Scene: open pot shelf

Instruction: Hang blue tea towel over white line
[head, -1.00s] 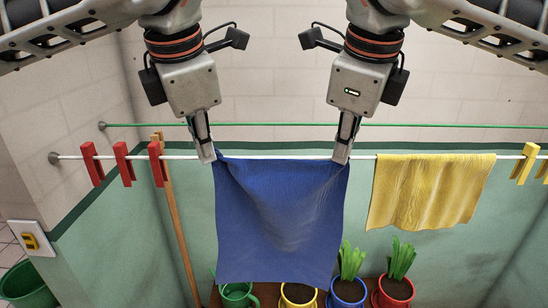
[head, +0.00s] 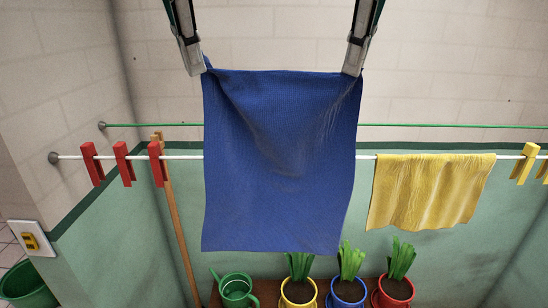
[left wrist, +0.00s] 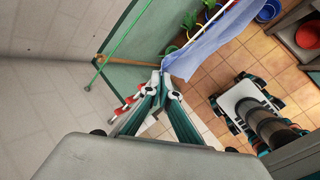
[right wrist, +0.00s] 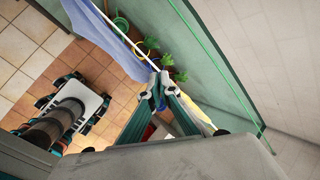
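The blue tea towel (head: 280,165) hangs spread out by its two top corners, with its top edge sagging slightly. In the head view its top edge appears above the white line (head: 380,157), and the cloth covers the middle of the line. My left gripper (head: 200,72) is shut on its top left corner. My right gripper (head: 353,72) is shut on its top right corner. The towel also shows in the left wrist view (left wrist: 204,48) and the right wrist view (right wrist: 105,35). Whether the cloth touches the line cannot be told.
A yellow cloth (head: 430,190) hangs over the line at the right, near yellow pegs (head: 525,163). Red pegs (head: 122,163) clip the line at the left. A green line (head: 440,126) runs behind. A wooden pole (head: 178,220), potted plants (head: 348,280) and a green watering can (head: 236,287) are below.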

